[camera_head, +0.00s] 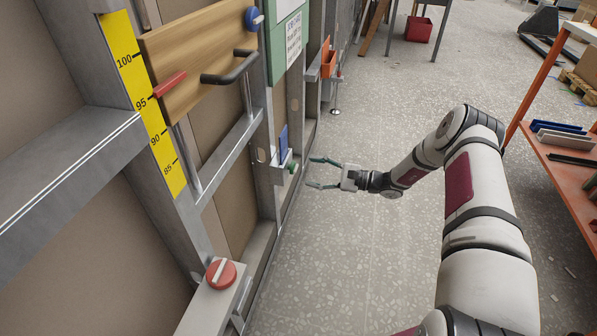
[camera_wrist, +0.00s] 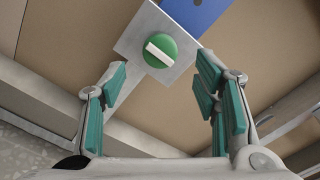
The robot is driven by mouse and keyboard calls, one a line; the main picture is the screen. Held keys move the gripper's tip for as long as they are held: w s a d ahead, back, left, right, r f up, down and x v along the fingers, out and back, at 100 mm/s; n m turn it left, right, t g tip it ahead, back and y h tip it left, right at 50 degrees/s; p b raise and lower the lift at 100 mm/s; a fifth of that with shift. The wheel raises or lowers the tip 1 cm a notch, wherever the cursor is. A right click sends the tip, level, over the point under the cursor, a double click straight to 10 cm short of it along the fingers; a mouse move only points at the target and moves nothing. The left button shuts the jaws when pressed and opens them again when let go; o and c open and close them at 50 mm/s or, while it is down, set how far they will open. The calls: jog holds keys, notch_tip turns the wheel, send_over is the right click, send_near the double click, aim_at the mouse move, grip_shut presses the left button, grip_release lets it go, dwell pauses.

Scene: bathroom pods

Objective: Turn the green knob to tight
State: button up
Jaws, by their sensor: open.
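The green knob (camera_wrist: 160,49) is round with a white bar across it and sits on a grey metal plate (camera_wrist: 130,42) in the wrist view. The bar is tilted, its left end higher than its right. In the head view the green knob (camera_head: 293,168) is small, low on the wall frame. My gripper (camera_wrist: 158,98) is open and empty, its teal fingers apart on either side below the knob in the wrist view. In the head view my gripper (camera_head: 316,173) points left at the knob, with a gap between them.
A blue panel (camera_wrist: 195,12) is above the knob. A red knob (camera_head: 221,273) with a pale bar is on a nearer ledge. A wooden board (camera_head: 198,50) with a dark handle (camera_head: 230,69) is higher up. An orange shelf (camera_head: 565,170) stands right. The floor between is clear.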

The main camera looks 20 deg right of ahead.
aim_at(297, 169)
jog(key=shift+b+x, duration=0.5)
jog(key=shift+x, duration=2.3)
jog(key=shift+c, duration=0.6)
jog(key=c, duration=1.1)
